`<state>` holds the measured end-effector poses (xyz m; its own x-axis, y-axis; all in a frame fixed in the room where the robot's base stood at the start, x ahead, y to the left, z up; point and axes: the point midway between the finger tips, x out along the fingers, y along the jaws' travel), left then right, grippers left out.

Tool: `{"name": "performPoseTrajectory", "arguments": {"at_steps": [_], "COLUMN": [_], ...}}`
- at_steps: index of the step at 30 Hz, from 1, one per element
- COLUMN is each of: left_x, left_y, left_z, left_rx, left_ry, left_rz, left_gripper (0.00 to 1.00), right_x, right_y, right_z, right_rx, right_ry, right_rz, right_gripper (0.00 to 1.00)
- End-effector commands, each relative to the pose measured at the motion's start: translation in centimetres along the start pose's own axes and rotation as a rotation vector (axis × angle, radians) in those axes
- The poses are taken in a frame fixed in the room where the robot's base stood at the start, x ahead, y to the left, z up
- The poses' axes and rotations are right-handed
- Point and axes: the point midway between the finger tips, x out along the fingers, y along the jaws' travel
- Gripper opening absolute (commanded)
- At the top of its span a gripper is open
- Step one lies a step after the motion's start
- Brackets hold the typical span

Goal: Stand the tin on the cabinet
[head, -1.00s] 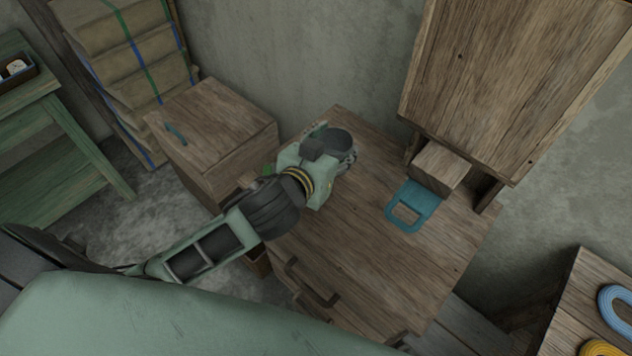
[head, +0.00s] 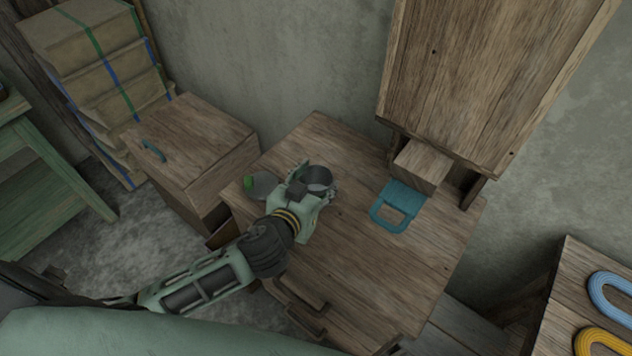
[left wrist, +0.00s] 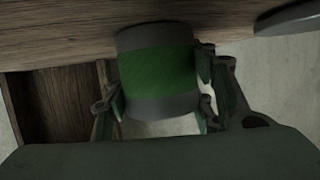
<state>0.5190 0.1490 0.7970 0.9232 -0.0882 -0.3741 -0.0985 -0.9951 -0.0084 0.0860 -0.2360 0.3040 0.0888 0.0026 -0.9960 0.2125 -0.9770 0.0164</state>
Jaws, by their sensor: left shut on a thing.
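The tin is a short cylinder with grey ends and a green band. It shows between my fingers in the left wrist view (left wrist: 157,75), where the picture appears upside down. In the head view its dark round top (head: 318,177) faces up, so it is upright. My left gripper (head: 322,187) is shut on its sides. The tin is over the top of the wooden cabinet (head: 350,240), towards its back left. I cannot tell whether its base touches the wood. My right gripper is not in view.
A teal looped thing (head: 397,206) lies to the right, by a wooden block (head: 422,166) below a tall wooden panel (head: 490,80). The cabinet's front top is clear.

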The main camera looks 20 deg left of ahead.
Motion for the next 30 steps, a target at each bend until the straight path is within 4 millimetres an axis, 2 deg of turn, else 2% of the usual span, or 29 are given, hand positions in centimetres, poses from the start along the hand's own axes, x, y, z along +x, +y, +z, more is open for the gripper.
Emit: {"name": "performPoseTrajectory", "arguments": {"at_steps": [1,2,8,20,23,30], "left_x": [0.0,0.0,0.0,-0.6,-1.8,-6.7], "left_y": [0.0,0.0,0.0,0.0,0.1,0.1], "left_z": [0.0,0.1,0.0,0.1,0.1,0.2], "left_rx": [0.0,0.0,0.0,-0.001,-0.001,-0.002], "left_ry": [0.0,0.0,0.0,-0.001,-0.002,-0.003], "left_rz": [0.0,0.0,0.0,0.001,0.002,0.002], "left_gripper": [0.24,0.52,0.69,0.69,0.69,0.69], "right_x": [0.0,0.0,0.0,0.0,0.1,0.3], "right_y": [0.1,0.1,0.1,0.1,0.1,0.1], "right_z": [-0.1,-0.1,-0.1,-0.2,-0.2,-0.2], "right_rx": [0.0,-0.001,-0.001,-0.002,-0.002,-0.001], "right_ry": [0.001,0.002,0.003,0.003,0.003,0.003], "right_rz": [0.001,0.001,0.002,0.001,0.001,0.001], "right_gripper": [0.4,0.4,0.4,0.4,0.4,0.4]}}
